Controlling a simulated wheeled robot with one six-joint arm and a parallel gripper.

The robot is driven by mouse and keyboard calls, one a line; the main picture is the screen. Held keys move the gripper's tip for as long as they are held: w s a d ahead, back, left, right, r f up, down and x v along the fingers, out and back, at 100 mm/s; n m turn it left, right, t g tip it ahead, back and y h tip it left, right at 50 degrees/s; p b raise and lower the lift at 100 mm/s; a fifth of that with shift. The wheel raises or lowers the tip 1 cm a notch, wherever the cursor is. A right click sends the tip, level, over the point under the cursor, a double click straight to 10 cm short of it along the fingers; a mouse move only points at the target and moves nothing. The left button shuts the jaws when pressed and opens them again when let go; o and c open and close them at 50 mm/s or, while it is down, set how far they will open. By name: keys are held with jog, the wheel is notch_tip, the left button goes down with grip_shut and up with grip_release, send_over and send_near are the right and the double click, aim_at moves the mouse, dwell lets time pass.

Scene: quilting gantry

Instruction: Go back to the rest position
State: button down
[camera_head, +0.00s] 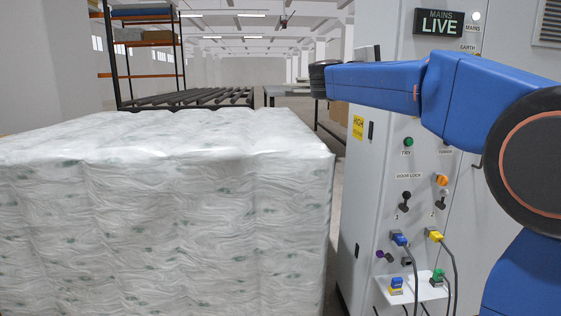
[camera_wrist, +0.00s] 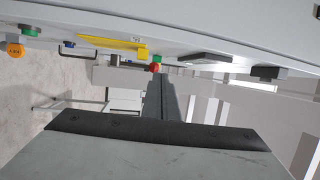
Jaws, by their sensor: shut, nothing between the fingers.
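My gripper (camera_wrist: 160,88) shows in the wrist view as two dark grey fingers pressed together, with nothing between them. It points into open space, with the grey cabinet (camera_wrist: 230,35) running along the top of that view. In the head view my blue arm reaches leftward across the front of the same cabinet (camera_head: 385,200). The gripper itself cannot be made out there; only the dark end of the arm shows at the upper middle.
The cabinet carries a lit "MAINS LIVE" sign (camera_head: 439,22), switches, a blue plug (camera_head: 400,239), a yellow plug (camera_head: 434,235) and a small white shelf (camera_head: 414,290) with connectors. A large plastic-wrapped bale (camera_head: 165,220) fills the left. A roller conveyor (camera_head: 190,98) stands behind it.

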jog(key=s+a+n+t+y, duration=0.1)
jog(key=a+n+t+y, duration=0.7)
jog(key=n+t+y, duration=0.6)
jog(key=s+a+f+n+g+y, duration=0.2)
jog(key=s+a+f+n+y, duration=0.25)
jog(key=f, duration=0.45)
jog(key=s+a+f+n+g+y, duration=0.25)
jog(key=s+f+n, duration=0.25)
jog(key=f+n, duration=0.3)
jog(key=s+d+f+n+g, duration=0.1)
jog(key=s+f+g, duration=0.2)
jog(key=s+f, duration=0.7)
jog(key=s+d+f+n+g+h, duration=0.1)
jog(key=s+f+g, duration=0.3)
jog(key=s+f, duration=0.6)
jog(key=s+d+f+n+g+h, duration=0.1)
jog(key=s+d+f+n+g, duration=0.2)
jog(key=s+f, duration=0.7)
notch_tip(320, 180, down, 3)
jog(key=shift+g, duration=0.75)
